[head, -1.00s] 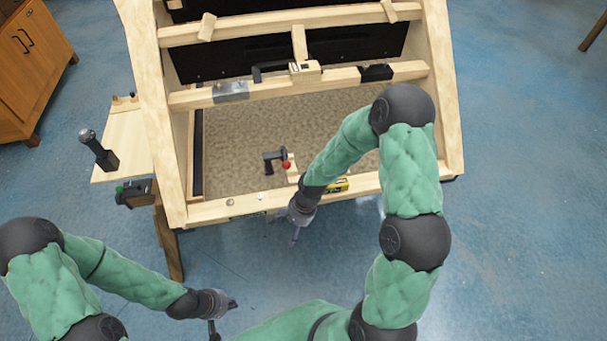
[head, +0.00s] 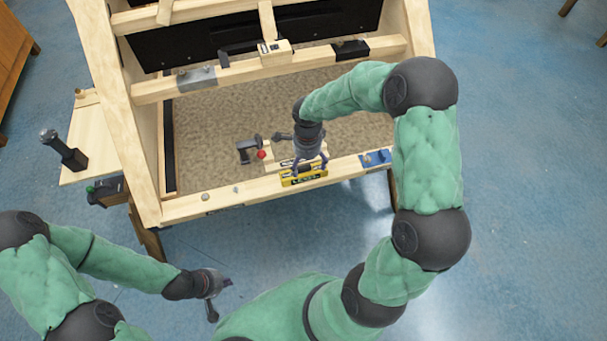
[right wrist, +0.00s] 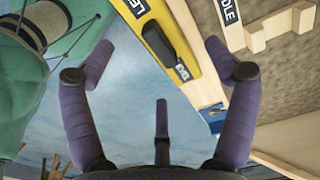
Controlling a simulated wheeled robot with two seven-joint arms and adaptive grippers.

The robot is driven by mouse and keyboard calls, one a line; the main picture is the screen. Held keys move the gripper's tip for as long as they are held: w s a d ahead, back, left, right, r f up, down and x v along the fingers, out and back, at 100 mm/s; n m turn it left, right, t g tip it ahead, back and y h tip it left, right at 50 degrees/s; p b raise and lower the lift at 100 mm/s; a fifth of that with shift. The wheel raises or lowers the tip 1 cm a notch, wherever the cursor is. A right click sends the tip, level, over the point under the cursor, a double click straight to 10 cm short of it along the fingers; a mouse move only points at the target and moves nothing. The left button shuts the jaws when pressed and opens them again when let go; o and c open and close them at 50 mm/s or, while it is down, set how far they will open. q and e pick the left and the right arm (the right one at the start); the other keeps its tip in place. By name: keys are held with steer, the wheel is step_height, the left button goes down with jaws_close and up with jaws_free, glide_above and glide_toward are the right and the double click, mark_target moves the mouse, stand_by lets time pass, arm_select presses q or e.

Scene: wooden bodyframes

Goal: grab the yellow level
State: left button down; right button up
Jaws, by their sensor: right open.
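The yellow level (head: 303,176) lies along the front wooden rail of the bodyframe in the head view. In the right wrist view the yellow level (right wrist: 165,40) runs diagonally across the upper middle, ahead of the fingers. My right gripper (head: 305,166) is at the level in the head view, with its fingers spread. In the right wrist view my right gripper (right wrist: 165,62) is open and its jaws are empty. I cannot tell whether a finger touches the level. My left gripper (head: 220,296) is low at the left, away from the bodyframe; its jaw state is unclear.
The wooden rail (head: 225,201) bounds a carpet-like bed (head: 215,120). A red ball-topped part (head: 262,155) and a dark bracket (head: 244,152) stand behind the level. A blue item (head: 376,158) sits on the rail to its right. A side shelf (head: 88,128) carries a black-handled tool (head: 65,150).

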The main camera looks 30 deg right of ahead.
mark_target(306, 173)
steer(key=shift+a+f+b, duration=0.15)
steer(key=shift+f+b, duration=1.1)
steer(key=shift+f, duration=1.95)
steer(key=shift+s+r, duration=0.1)
steer(key=shift+c, duration=0.3)
steer(key=c, duration=1.6)
steer(key=shift+r, duration=0.1)
